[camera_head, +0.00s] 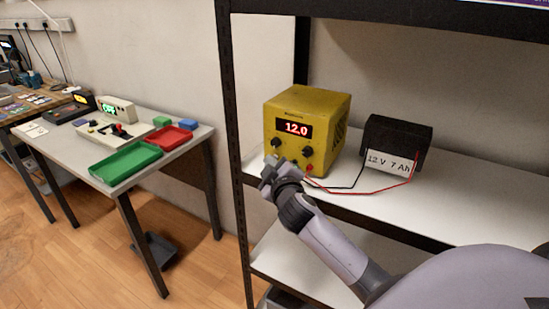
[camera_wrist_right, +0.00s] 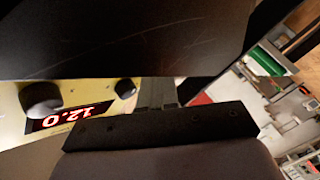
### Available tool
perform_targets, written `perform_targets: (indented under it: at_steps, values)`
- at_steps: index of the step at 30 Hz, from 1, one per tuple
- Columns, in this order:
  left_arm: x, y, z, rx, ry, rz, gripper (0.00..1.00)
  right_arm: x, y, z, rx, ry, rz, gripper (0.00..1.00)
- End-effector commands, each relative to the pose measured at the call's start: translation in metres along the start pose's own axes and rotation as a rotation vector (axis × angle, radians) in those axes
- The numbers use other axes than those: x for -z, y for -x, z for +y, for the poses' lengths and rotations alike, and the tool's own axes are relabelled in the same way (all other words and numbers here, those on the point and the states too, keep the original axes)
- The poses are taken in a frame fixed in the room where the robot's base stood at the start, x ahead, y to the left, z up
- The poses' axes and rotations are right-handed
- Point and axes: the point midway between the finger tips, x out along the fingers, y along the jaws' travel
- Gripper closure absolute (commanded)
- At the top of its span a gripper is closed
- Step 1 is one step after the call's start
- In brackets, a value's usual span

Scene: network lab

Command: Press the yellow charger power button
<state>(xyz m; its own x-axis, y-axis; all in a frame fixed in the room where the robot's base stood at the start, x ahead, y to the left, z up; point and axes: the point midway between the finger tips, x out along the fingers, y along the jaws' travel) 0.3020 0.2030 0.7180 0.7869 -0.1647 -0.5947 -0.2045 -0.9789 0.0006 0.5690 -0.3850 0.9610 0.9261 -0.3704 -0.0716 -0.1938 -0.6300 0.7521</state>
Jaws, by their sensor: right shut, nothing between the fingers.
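The yellow charger (camera_head: 333,112) stands on the upper shelf, its red display reading 12.0 and two dark knobs below it. My right gripper (camera_head: 270,172) is shut and empty, in front of the charger's lower left front. I cannot tell whether it touches the charger. The power button cannot be made out; the gripper covers part of the lower front. My left gripper is not in view.
A black battery (camera_head: 398,133) labelled 12 V 7 Ah stands right of the charger, with red and black leads running between them. The black rack post (camera_head: 231,150) is close left of my gripper. A table (camera_head: 190,142) with green and red trays stands farther left.

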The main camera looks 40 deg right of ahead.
Motion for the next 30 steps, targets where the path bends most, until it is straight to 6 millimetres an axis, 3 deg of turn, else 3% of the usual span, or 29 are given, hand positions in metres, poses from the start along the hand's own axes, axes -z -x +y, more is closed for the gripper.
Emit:
perform_targets:
  at_steps: [30]
  values:
    - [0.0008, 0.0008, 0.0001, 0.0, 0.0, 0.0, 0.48, -0.004, -0.0084, 0.0108, -0.014, 0.014, 0.004, 1.0]
